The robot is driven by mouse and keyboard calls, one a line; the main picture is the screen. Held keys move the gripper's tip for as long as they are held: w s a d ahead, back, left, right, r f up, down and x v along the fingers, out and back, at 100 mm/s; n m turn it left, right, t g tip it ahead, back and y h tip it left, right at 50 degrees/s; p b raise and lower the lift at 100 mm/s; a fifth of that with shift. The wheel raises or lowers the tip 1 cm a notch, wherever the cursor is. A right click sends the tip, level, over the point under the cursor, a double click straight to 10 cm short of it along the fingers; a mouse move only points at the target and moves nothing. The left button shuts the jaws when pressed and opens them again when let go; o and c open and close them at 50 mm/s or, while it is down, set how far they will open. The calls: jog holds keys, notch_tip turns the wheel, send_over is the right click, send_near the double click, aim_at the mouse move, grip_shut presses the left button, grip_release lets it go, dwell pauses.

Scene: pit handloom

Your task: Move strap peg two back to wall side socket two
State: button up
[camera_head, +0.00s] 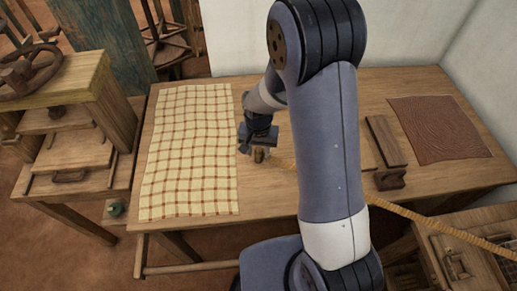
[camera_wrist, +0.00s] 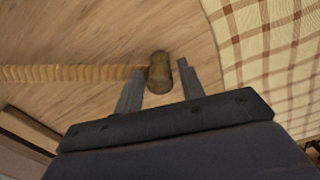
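My gripper (camera_head: 257,146) is low over the wooden table, just right of the checked cloth. In the wrist view its two fingers (camera_wrist: 161,68) stand apart, with a short brown wooden peg (camera_wrist: 159,80) between or just beyond their tips. A gap shows on the peg's right, and the left finger is close to it. The peg also shows under the gripper in the head view (camera_head: 259,155). A tan woven strap (camera_wrist: 75,73) runs left from the peg in the wrist view. I cannot make out a number on the peg or any socket.
The checked cloth (camera_head: 190,145) covers the table's left part. In the head view the strap (camera_head: 430,220) passes behind my arm towards a wooden box (camera_head: 475,245) at lower right. A wooden block (camera_head: 386,141) and brown mat (camera_head: 440,127) lie on the right. A white wall (camera_head: 415,35) stands behind.

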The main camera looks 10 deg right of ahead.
jog(key=shift+o, duration=0.7)
